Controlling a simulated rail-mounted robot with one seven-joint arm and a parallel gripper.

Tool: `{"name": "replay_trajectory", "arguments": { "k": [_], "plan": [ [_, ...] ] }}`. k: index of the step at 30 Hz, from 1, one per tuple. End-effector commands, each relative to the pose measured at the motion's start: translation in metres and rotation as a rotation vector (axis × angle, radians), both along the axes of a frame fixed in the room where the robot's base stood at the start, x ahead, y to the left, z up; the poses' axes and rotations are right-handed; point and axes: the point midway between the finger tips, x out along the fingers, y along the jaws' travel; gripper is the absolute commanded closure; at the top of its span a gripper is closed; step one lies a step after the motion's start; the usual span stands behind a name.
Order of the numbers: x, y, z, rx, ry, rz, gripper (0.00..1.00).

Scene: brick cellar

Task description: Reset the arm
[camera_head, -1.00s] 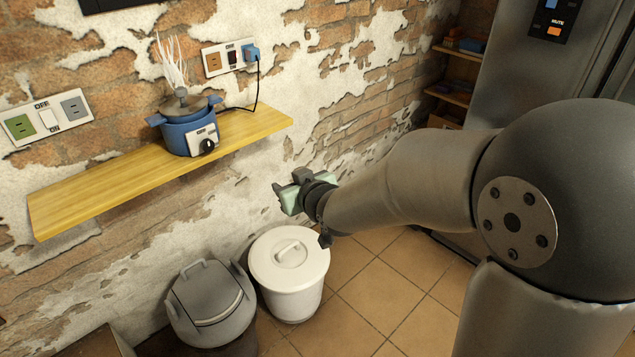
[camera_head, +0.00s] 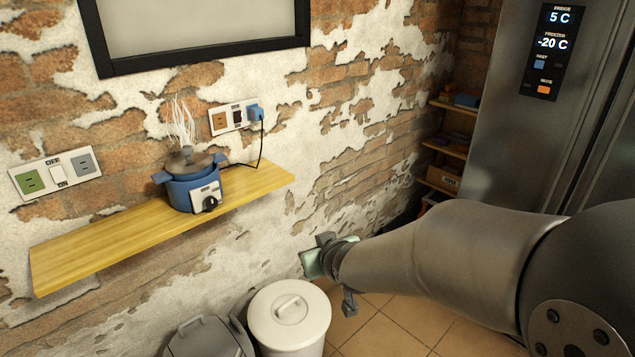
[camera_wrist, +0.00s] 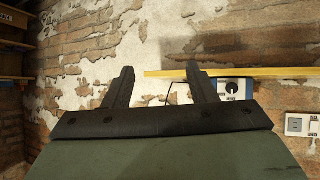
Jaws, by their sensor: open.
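My gripper (camera_head: 310,262) is at the end of my arm, to the right of and lower than the shelf's right end in the head view. In the wrist view my gripper (camera_wrist: 160,84) shows its two dark fingers spread apart with nothing between them. It is empty and touches nothing that I can see.
A yellow wall shelf (camera_head: 110,228) bears a steaming blue cooker (camera_head: 190,190), plugged into a right-hand socket panel (camera_head: 226,119). Below stand a white lidded bin (camera_head: 290,325) and a grey bin (camera_head: 205,343). A steel fridge (camera_head: 510,130) and small shelves (camera_head: 447,146) stand at right.

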Motion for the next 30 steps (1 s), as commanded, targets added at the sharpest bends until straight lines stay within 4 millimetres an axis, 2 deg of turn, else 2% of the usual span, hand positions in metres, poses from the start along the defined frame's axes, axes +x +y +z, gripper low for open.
{"name": "replay_trajectory", "arguments": {
  "k": [2,5,8,9,12,15,18,22,30],
  "plan": [
    [-0.008,-0.012,0.005,-0.020,0.038,-0.028,0.48],
    [-0.035,-0.044,0.010,-0.067,0.161,-0.108,0.48],
    [-0.082,-0.082,0.015,-0.112,0.348,-0.207,0.48],
    [-0.104,-0.095,0.017,-0.123,0.428,-0.242,0.48],
    [-0.159,-0.118,0.024,-0.134,0.620,-0.313,0.48],
    [-0.205,-0.128,0.030,-0.127,0.777,-0.352,0.48],
    [-0.234,-0.132,0.035,-0.117,0.876,-0.369,0.48],
    [-0.248,-0.132,0.035,-0.112,0.925,-0.373,0.48],
    [-0.248,-0.132,0.034,-0.113,0.926,-0.373,0.48]
  ]
}}
